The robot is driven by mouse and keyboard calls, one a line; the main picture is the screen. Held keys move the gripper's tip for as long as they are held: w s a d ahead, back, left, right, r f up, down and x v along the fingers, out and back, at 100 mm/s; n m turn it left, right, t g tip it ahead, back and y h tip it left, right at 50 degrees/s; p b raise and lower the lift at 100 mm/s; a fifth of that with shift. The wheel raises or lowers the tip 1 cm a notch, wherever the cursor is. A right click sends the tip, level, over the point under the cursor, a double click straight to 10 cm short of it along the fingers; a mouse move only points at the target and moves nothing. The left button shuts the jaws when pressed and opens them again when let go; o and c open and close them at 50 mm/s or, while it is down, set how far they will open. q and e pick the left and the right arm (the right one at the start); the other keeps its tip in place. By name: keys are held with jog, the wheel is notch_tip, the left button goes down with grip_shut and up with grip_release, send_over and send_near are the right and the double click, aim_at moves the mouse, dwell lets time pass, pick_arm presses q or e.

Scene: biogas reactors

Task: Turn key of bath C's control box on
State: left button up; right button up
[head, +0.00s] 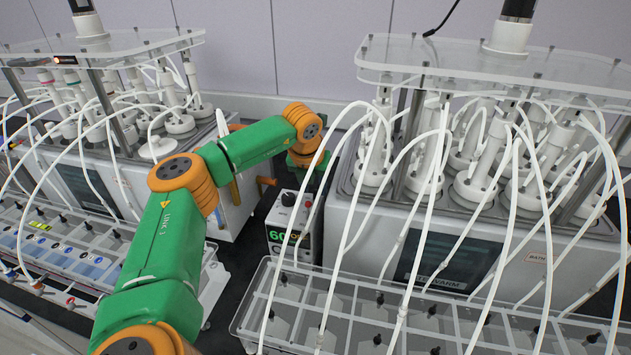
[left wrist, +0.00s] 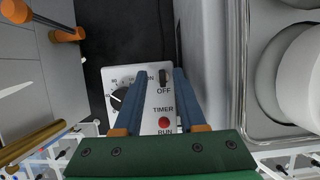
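A small control box (head: 290,220) with a lit green display stands between two baths in the head view. The left wrist view shows the top of the box (left wrist: 122,75), with a dial, a small dark key (left wrist: 163,77) by the OFF mark, and a red RUN button. My left gripper (left wrist: 161,73) is over the box, its two blue fingers apart on either side of the key. I cannot tell whether either finger touches the key. In the head view the fingertips are not clear. My right gripper is not in view.
The right bath (head: 343,225), with white tubes and a clear top plate, stands close beside the box. The left bath (head: 228,205) has orange-tipped handles facing the gap. A clear rack (head: 245,318) lies in front. Loose tubes hang near the arm.

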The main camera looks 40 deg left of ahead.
pick_arm(q)
jog(key=shift+w+f, duration=0.3)
jog(key=shift+w, duration=0.1)
jog(key=shift+s+r, duration=0.15)
jog(key=shift+s, duration=0.05)
grip_shut()
